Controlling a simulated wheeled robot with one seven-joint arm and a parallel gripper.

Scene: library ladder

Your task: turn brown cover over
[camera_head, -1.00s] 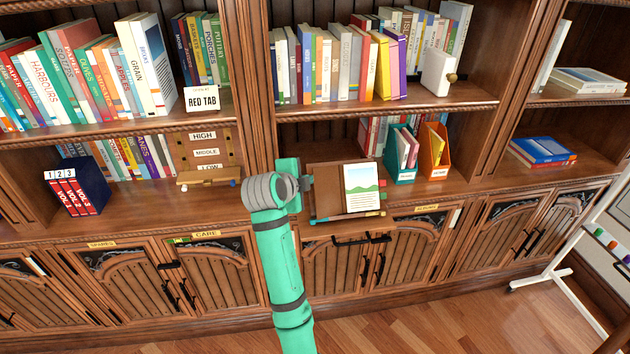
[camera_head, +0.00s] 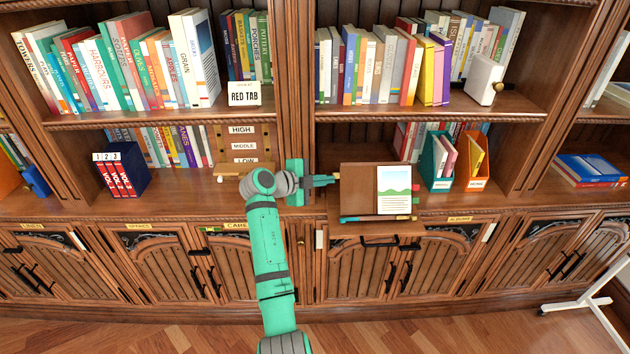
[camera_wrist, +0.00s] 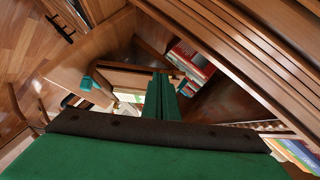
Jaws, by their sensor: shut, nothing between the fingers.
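In the head view the brown cover (camera_head: 358,186) is a flat brown panel on the left of a small wooden stand (camera_head: 375,219) on the shelf ledge. A white picture card (camera_head: 394,190) with green hills and blue sky stands beside it on the right. My green gripper (camera_head: 333,181) points right, with its tips at the cover's left edge; I cannot tell whether they touch it. In the wrist view my gripper fingers (camera_wrist: 161,92) are together with nothing between them. Wooden surfaces and pale pages lie beyond them, partly hidden by the fingers.
Orange (camera_head: 477,163) and teal (camera_head: 437,162) file holders stand right of the stand. A three-volume book set (camera_head: 121,172) and a High/Middle/Low board (camera_head: 243,147) are to the left. A shelf of books (camera_head: 400,104) runs above. The ledge right of the stand is partly clear.

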